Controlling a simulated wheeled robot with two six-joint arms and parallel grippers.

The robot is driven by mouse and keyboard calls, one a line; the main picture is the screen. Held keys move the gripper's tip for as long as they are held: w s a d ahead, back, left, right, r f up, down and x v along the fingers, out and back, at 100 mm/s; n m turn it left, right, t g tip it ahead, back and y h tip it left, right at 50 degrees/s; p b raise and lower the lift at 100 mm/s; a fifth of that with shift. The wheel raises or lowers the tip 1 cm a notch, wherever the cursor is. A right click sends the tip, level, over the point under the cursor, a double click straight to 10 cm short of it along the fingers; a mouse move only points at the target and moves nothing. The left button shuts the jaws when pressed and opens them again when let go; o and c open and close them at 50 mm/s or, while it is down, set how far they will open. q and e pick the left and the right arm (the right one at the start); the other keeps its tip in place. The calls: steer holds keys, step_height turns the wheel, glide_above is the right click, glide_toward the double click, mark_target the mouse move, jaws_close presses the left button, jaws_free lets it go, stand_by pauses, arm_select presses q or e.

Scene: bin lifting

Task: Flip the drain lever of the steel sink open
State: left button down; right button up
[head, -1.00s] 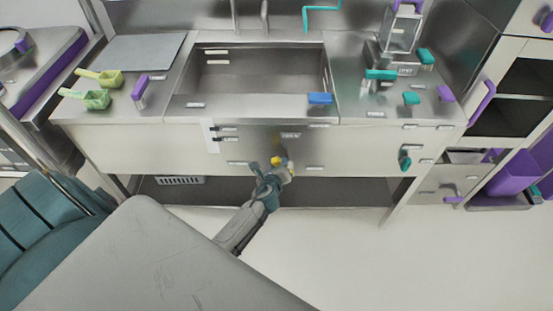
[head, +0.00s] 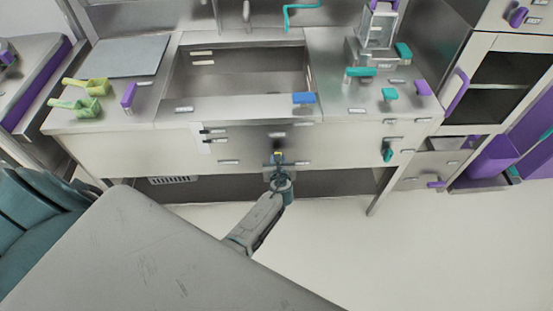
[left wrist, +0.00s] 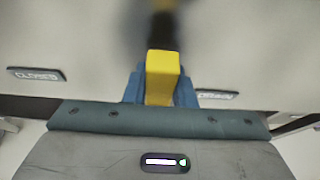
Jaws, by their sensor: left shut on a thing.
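The steel sink (head: 240,75) is set in the counter in the head view. The yellow drain lever (head: 278,154) is on the pale front panel below it. My left gripper (head: 278,162) is at the lever, its arm coming up from below. In the left wrist view the yellow lever end (left wrist: 162,72) sits between the blue fingers of my left gripper (left wrist: 160,92), which is shut on it. A blurred dark stem shows above the yellow end. A label reading "CLOSED" (left wrist: 37,75) is to the left; the label to the right (left wrist: 216,94) is hard to read. My right gripper is not in view.
A blue block-like handle (head: 304,98) is at the sink's front right. Green scoops (head: 80,105) and a purple handle (head: 129,95) lie on the left counter. A teal knob (head: 387,152) is on the right front panel. Open floor lies below right.

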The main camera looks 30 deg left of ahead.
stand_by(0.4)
arm_select(q)
steer(key=c, duration=1.2)
jaws_free()
steer(key=v, duration=1)
steer(key=shift+s+d, duration=0.2)
steer(key=shift+s, duration=0.15)
steer(key=shift+r, duration=0.1)
steer(key=s+f+n+g+h+b, duration=0.1)
steer(key=s+f+n+g+h, duration=0.15)
steer(key=s+f+n, duration=0.7)
steer(key=s+f+n+g+h+b, duration=0.1)
steer(key=s+f+n+g+h, duration=0.2)
steer(key=s+f, duration=1.2)
steer(key=s+a+f+n+g, duration=0.2)
steer(key=s+f+n, duration=0.6)
steer(key=s, duration=0.3)
steer(key=s+a+f+n+g+b, duration=0.1)
steer(key=s+a+f+n+g, duration=0.1)
steer(key=s+f+n, duration=0.5)
steer(key=s+a+n+h, duration=0.1)
steer(key=s+n, duration=0.1)
steer(key=s, duration=0.2)
steer(key=shift+a+f+g, duration=0.25)
steer(key=shift+f+g, duration=0.1)
